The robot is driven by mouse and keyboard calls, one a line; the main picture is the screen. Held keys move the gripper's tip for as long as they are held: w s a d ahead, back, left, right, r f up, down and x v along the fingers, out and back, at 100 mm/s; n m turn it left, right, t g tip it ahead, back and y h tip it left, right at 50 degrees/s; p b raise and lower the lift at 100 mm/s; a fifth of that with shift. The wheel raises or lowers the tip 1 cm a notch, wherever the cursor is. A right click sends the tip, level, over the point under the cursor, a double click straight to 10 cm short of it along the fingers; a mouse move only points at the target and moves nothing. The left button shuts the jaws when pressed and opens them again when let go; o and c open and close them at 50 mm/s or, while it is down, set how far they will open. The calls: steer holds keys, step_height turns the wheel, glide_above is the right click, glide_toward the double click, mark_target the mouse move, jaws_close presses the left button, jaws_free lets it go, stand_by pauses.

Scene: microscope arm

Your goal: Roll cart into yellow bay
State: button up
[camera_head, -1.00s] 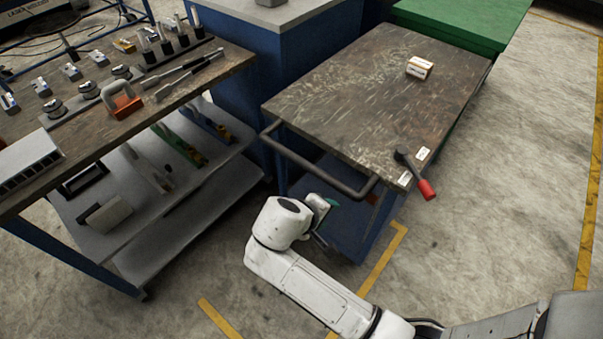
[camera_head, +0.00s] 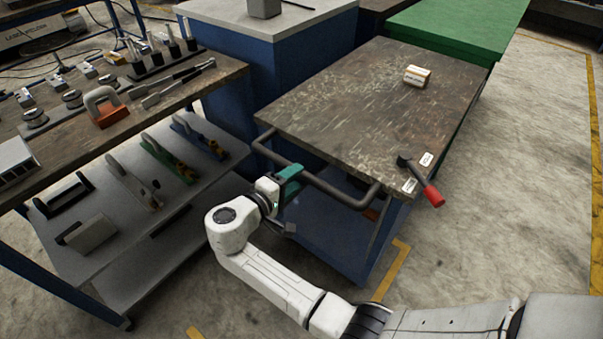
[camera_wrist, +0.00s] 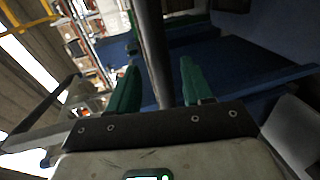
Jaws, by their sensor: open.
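The cart (camera_head: 370,95) has a dark, worn top, a blue body and a bent tubular handle (camera_head: 335,190) along its near left side. My gripper (camera_head: 291,182) is at the left part of this handle, with its green fingers open. In the wrist view the dark handle bar (camera_wrist: 154,60) runs between the two spread fingers of my gripper (camera_wrist: 160,85); I cannot tell whether either touches it. A red-tipped lever (camera_head: 430,192) sits at the cart's near right corner. Yellow floor tape (camera_head: 392,270) makes a corner by the cart's near side; part is hidden by the cart and my arm.
A small box (camera_head: 417,76) lies on the cart top. A workbench with tools (camera_head: 150,75) and a lower shelf (camera_head: 95,255) stands close on the left. A blue cabinet (camera_head: 235,75) and a green-topped one (camera_head: 460,25) stand behind. Floor at right (camera_head: 530,150) is clear.

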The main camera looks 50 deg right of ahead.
mark_target(299, 177)
steer(key=shift+d+f, duration=0.2)
steer(key=shift+d, duration=0.75)
steer(key=shift+d+f, duration=0.2)
steer(key=shift+d, duration=0.7)
steer(key=shift+c, duration=0.3)
jaws_close()
